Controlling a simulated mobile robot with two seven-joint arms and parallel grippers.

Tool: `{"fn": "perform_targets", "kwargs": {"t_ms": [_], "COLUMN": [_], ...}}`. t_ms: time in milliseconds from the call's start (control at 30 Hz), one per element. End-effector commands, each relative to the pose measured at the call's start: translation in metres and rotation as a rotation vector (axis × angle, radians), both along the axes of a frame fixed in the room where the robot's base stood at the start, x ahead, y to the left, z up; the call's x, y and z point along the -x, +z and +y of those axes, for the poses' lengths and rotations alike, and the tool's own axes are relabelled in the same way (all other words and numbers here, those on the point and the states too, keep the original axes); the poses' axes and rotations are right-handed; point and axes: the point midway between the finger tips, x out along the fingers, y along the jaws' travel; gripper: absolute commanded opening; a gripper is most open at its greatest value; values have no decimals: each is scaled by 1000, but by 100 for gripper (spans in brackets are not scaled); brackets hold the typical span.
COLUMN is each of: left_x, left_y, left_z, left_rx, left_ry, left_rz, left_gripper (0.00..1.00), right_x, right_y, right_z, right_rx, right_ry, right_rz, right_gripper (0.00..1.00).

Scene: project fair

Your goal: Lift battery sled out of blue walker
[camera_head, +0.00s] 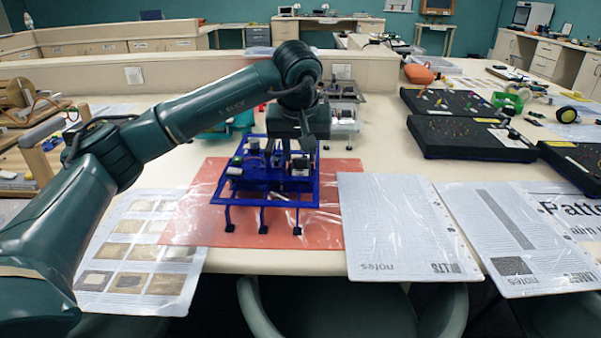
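The blue walker (263,197) stands on several legs on a translucent red mat (325,233) near the front of the table. It is a blue open frame with small electronic parts and wires on its deck. My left gripper (289,154) points down over the walker's rear middle, with its fingers low among the parts. Its fingertips are partly lost against the dark parts, so I cannot tell whether they hold anything. The battery sled cannot be told apart clearly; it seems to sit in the walker under my gripper. My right gripper is not in view.
Printed sheets lie left (136,252) and right (398,226) of the mat. Dark boards (470,139) with small parts and a green-wheeled vehicle (507,102) are at the right. A teal object (228,126) and a grey device (345,117) stand behind the walker. A low partition (180,73) closes the back.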

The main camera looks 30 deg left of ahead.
Motion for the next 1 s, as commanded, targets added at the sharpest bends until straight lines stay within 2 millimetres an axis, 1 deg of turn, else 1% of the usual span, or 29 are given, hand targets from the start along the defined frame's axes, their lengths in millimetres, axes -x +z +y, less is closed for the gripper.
{"fn": "perform_targets", "kwargs": {"t_ms": [33,100,300,700,900,1000], "left_x": [-3,-5,-5,-5,-5,-6], "left_y": [-8,-13,-13,-13,-12,-4], "left_z": [1,2,2,2,2,1], "left_rx": [2,1,1,2,2,2], "left_ry": [1,1,1,1,1,0], "left_rz": [3,1,-1,-3,-3,-5], "left_gripper": [33,33,33,2,2,2], "right_x": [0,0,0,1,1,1], "right_y": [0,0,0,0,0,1], "right_z": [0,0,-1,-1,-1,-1], "right_rx": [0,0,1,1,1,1], "right_ry": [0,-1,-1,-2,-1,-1], "right_rz": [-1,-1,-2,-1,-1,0], "right_gripper": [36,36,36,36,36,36]}}
